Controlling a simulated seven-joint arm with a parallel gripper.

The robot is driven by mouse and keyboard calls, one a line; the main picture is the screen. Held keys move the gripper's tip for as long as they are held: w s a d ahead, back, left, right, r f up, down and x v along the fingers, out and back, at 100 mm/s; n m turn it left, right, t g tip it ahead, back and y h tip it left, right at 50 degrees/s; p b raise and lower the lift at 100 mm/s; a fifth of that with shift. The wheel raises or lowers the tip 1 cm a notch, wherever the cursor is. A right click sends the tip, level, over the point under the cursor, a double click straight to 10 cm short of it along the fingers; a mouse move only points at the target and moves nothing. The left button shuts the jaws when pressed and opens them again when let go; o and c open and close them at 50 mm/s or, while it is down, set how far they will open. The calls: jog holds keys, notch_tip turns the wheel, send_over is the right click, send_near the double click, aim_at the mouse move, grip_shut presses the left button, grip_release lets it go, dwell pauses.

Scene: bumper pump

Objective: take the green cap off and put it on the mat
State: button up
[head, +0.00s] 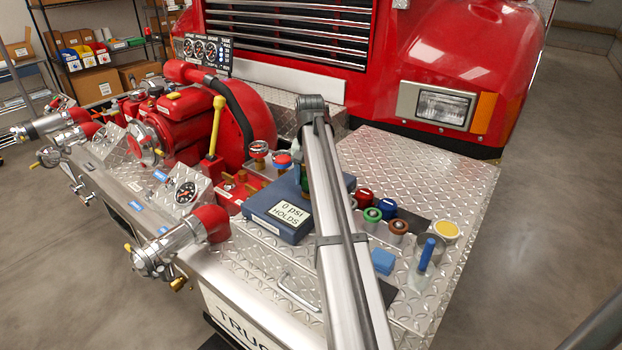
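A small green piece (304,179) shows at the left edge of my arm, by the blue case; my arm hides most of it, and I cannot tell whether it is the green cap. A round green-rimmed piece (373,214) with a pale centre sits right of my arm among other small round parts. A dark, mat-like surface (411,224) shows in patches around those parts. My arm rises from the bottom edge to a dark joint near the picture's middle. My gripper is not visible; my arm seems to hide it.
The blue case (278,212) bears a "0 psi HOLDS" label. A red piece (364,196), a brown one (398,228), a yellow-topped tin (445,231), a blue block (383,261) and a blue-handled tool (427,254) stand close together. The red pump (185,125) fills the left. Bare tread plate (440,180) lies behind.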

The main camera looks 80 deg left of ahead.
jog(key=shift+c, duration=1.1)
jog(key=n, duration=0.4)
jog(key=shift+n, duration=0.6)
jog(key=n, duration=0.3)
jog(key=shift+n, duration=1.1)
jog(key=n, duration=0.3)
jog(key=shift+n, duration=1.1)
